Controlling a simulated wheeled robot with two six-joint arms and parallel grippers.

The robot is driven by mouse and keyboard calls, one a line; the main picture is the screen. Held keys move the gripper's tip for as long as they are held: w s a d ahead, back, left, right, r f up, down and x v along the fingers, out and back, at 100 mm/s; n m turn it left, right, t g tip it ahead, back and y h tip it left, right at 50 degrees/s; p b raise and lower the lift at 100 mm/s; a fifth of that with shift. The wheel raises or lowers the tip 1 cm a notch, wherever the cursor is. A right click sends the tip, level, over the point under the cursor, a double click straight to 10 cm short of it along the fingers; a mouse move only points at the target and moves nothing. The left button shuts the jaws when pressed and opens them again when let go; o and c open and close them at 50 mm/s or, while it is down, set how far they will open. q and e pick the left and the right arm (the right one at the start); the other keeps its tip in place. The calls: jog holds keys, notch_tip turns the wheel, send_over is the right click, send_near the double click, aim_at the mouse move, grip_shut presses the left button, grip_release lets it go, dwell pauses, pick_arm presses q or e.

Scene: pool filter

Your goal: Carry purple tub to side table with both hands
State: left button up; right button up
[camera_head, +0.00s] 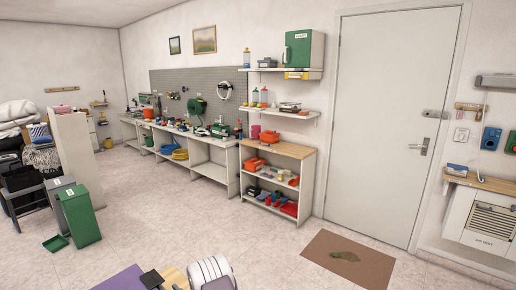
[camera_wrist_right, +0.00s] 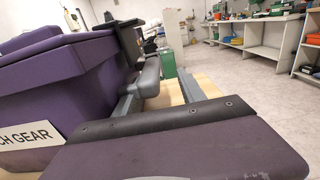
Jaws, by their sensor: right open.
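The purple tub (camera_wrist_right: 50,75) fills the left of the right wrist view, with a white label (camera_wrist_right: 28,138) reading "...CH GEAR" on its near side. In the head view only part of its purple top (camera_head: 120,279) shows at the bottom edge. My right gripper (camera_wrist_right: 140,62) is open beside the tub's right side, with a grey finger pad close to it. I cannot tell whether it touches the tub. My right gripper is partly cut off at the bottom of the head view, and my left gripper is not in view. Most of the tub is hidden.
A pale wooden surface (camera_wrist_right: 205,85) shows beside the tub. Ahead are a green bin (camera_head: 80,216), a workbench (camera_head: 205,150), a wood-topped shelf unit (camera_head: 280,148), a door (camera_head: 385,110) and a brown mat (camera_head: 349,260). The tiled floor (camera_head: 190,220) between them is clear.

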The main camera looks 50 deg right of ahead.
jog(key=shift+r, duration=1.15)
jog(key=shift+f, duration=0.25)
jog(key=o, duration=0.3)
jog(key=shift+d+f, duration=0.1)
jog(key=shift+f, duration=0.05)
jog(key=shift+s, duration=0.1)
jog(key=shift+s+d, duration=0.15)
jog(key=shift+s, duration=3.55)
